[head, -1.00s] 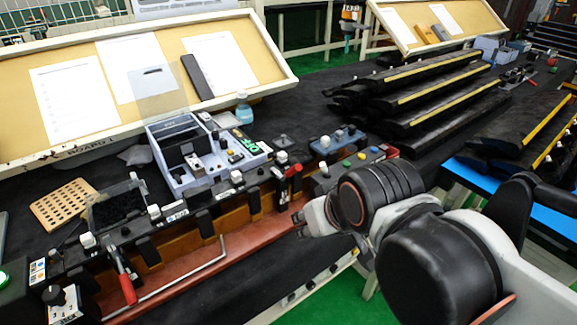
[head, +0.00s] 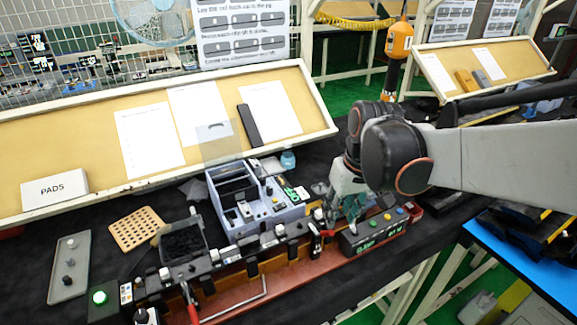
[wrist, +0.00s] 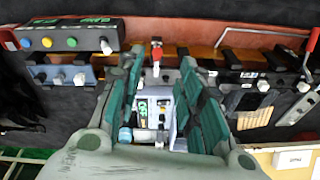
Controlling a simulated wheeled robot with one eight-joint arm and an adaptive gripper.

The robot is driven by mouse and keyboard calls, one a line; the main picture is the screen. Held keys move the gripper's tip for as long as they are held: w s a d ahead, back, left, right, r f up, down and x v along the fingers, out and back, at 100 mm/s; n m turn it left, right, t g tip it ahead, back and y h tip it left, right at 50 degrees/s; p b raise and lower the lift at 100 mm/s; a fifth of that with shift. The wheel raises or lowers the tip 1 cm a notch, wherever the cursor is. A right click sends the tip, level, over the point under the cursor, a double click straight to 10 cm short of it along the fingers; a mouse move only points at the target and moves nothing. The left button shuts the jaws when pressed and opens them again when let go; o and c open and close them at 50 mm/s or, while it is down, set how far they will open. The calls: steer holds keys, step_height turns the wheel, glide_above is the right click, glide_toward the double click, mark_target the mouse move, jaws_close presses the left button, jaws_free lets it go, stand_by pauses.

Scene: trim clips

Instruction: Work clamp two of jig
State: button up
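The jig (head: 285,285) is a long brown-red rail with black clips and white knobs along the bench front. The other clamp's handle (wrist: 312,40) is at the far right. My gripper (wrist: 158,68) is open and empty, its green-padded fingers apart. In the head view, my gripper (head: 345,208) is above the jig's right end.
A button box (head: 375,235) sits right beside my gripper. A blue-grey tray unit (head: 262,208) stands behind the jig. A perforated wooden block (head: 137,228), a grey tray (head: 68,268) and a tilted board (head: 150,100) lie farther left and back.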

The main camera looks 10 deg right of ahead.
mark_target(329, 233)
steer(key=w+d+r+g+p, duration=0.1)
steer(key=w+r+g+p, duration=0.15)
steer(key=p, duration=0.35)
steer(key=shift+t+y, duration=0.25)
steer(key=shift+y, duration=0.05)
steer(key=f, duration=0.4)
steer(key=a+f+b, duration=0.1)
steer(key=f, duration=0.4)
steer(key=f+b, duration=0.1)
steer(key=f, duration=0.3)
steer(key=shift+w+a+f, duration=0.15)
steer(key=shift+a, duration=0.2)
jaws_close()
